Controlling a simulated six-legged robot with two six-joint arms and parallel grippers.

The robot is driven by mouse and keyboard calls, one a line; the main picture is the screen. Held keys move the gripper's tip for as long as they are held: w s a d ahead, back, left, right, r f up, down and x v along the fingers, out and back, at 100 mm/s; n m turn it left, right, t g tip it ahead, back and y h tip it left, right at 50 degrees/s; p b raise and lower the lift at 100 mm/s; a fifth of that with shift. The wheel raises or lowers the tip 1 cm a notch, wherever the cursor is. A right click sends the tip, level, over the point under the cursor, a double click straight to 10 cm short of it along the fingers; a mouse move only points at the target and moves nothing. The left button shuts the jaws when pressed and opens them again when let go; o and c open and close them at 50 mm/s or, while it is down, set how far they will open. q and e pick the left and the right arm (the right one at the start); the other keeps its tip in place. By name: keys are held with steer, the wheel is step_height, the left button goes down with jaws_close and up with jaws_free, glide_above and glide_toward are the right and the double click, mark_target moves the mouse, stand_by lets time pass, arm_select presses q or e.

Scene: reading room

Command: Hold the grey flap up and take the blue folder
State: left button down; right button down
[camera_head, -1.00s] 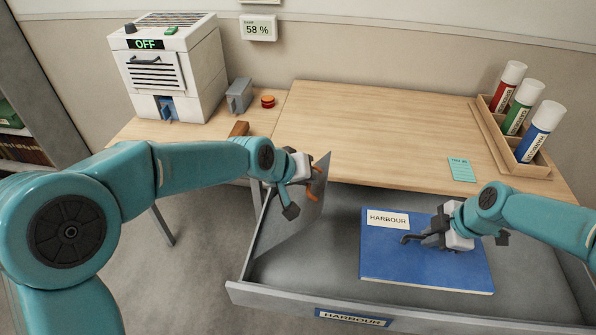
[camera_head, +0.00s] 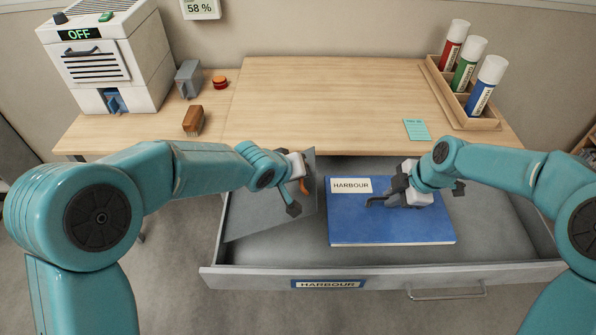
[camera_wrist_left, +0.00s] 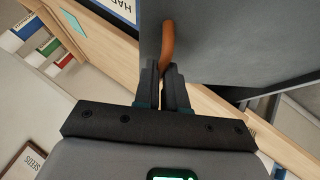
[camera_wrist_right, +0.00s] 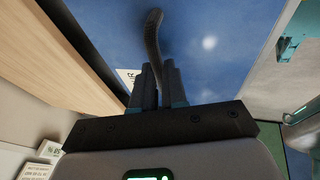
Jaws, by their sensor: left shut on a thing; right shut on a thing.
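The blue folder (camera_head: 390,228), with a white HARBOUR label, is in the open grey drawer (camera_head: 232,278), face up. My right gripper (camera_head: 384,199) is shut on a dark curved handle on the folder's top face; the handle also shows in the right wrist view (camera_wrist_right: 153,45). The grey flap (camera_head: 262,214) stands raised and tilted at the drawer's left side. My left gripper (camera_head: 298,188) is shut on the flap's orange curved pull, which the left wrist view shows between the fingers (camera_wrist_left: 168,45). I cannot tell whether the folder touches the drawer floor.
The wooden desk (camera_head: 330,105) behind the drawer is mostly clear. A rack (camera_head: 475,122) of three tubes and a teal card (camera_head: 416,129) are at right.

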arm_select(q)
steer(key=shift+d+f, duration=0.25)
steer(key=shift+f, duration=0.15)
steer(key=c, duration=1.1)
jaws_free()
steer(key=shift+c, duration=0.3)
steer(key=shift+r, duration=0.1)
arm_select(e)
steer(key=shift+a, duration=0.1)
arm_select(q)
step_height(320, 180, up, 10)
